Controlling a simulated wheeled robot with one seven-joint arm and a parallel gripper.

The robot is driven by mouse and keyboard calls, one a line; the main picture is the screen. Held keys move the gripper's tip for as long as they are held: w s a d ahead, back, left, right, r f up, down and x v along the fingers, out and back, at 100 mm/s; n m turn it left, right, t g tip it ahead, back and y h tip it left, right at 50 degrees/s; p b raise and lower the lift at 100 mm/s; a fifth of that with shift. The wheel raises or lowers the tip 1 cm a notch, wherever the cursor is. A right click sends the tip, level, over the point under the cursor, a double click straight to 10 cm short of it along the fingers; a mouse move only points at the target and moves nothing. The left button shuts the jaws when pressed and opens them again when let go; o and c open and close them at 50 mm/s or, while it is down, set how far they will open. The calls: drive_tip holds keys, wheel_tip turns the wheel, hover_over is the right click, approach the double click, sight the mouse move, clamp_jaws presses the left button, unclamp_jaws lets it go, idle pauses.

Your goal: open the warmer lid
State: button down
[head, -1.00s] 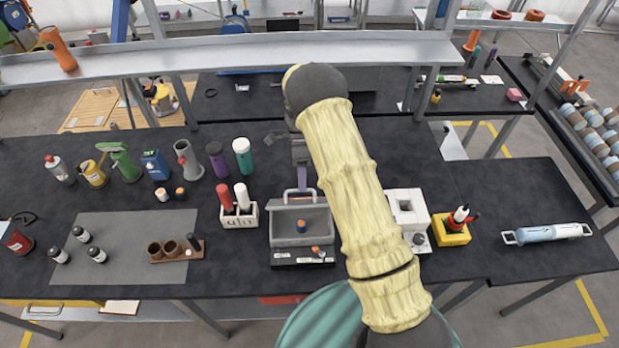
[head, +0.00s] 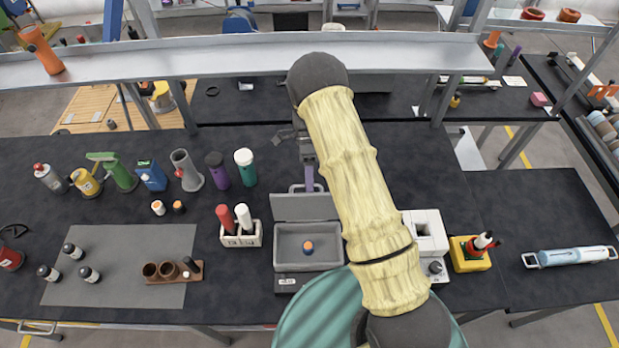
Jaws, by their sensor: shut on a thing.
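The warmer (head: 283,262) is a grey box near the table's front edge, below the middle of the head view. Its lid (head: 306,207) is raised along the far side, so the box's inside shows, with a small orange and dark thing (head: 308,247) in it. The lid's handle (head: 292,187) is a grey loop at its upper edge. My gripper (head: 309,185) comes down from behind with purple fingers and is shut on the handle. The exact finger contact is too small to see well. My yellow-sleeved arm passes just right of the warmer.
A holder (head: 241,236) with red and white bottles stands left of the warmer. A white device (head: 428,232) and a yellow box (head: 470,257) stand to the right, partly beside my arm. Several bottles line the back left. A metal shelf (head: 230,65) runs above the table's rear.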

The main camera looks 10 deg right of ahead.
drive_tip(key=shift+a+f, duration=0.1)
drive_tip(key=shift+f, duration=0.3)
drive_tip(key=shift+s, duration=0.15)
drive_tip(key=c, duration=1.5)
unclamp_jaws()
drive_tip(key=shift+r, duration=0.1)
drive_tip(key=shift+w+r, duration=0.1)
drive_tip(key=shift+w, duration=0.1)
wheel_tip(320, 180, up, 10)
drive_tip(key=b, duration=0.3)
